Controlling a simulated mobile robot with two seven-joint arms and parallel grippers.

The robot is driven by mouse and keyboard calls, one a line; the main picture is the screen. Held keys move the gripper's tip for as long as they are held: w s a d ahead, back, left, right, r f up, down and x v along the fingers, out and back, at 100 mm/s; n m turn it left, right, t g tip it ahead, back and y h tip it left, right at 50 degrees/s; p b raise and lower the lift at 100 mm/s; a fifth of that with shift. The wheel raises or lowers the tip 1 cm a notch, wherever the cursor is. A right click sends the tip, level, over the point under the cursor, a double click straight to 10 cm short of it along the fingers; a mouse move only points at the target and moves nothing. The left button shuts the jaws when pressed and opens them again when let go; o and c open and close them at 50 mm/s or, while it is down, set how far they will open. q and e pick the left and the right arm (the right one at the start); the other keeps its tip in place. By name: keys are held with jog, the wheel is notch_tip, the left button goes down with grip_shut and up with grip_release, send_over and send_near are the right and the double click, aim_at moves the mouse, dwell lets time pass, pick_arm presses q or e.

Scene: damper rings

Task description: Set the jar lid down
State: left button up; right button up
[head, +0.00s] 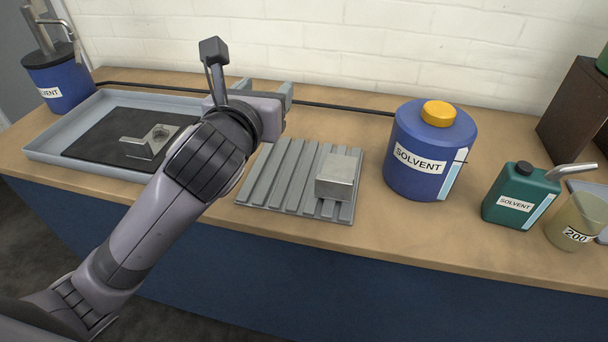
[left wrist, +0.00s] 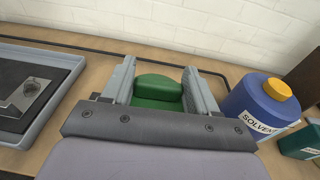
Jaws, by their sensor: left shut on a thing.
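My left gripper (head: 284,90) is above the back of the bench, just behind the ridged grey rack. In the left wrist view, its two grey fingers (left wrist: 158,74) are shut on a rounded green thing (left wrist: 157,90), which I take for the jar lid. The lid sits between the fingers, with its lower part hidden by the gripper body. In the head view the lid is hidden behind my gripper and wrist. I cannot tell its gap to the bench. My right gripper is not in view.
The ridged rack (head: 283,174) bears a metal block (head: 336,176). A blue solvent jar with a yellow cap (head: 438,113) stands right of it. A green solvent can (head: 520,194) and beaker (head: 577,222) stand farther right. A grey tray (head: 60,152) lies left. A black cable runs along the back.

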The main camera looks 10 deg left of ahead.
pick_arm(q)
jog(key=shift+w+d+r+h, duration=0.15)
jog(key=shift+d+r, duration=0.2)
jog(key=shift+r, duration=0.2)
jog(key=shift+s+d+r+h, duration=0.15)
jog(key=shift+d+r, duration=0.2)
jog(key=shift+r, duration=0.2)
jog(key=shift+d, duration=0.15)
jog(key=b, duration=0.4)
send_over(281, 190)
notch_tip(281, 190, down, 15)
jog(key=shift+r, duration=0.1)
jog(key=shift+w+f, duration=0.1)
jog(key=shift+f, duration=0.15)
jog(key=shift+d+f, duration=0.1)
jog(key=shift+f, duration=0.25)
notch_tip(281, 190, down, 3)
jog(key=shift+r+b, duration=0.1)
jog(key=shift+b, duration=0.65)
jog(key=shift+f, duration=0.45)
jog(key=shift+r, duration=0.1)
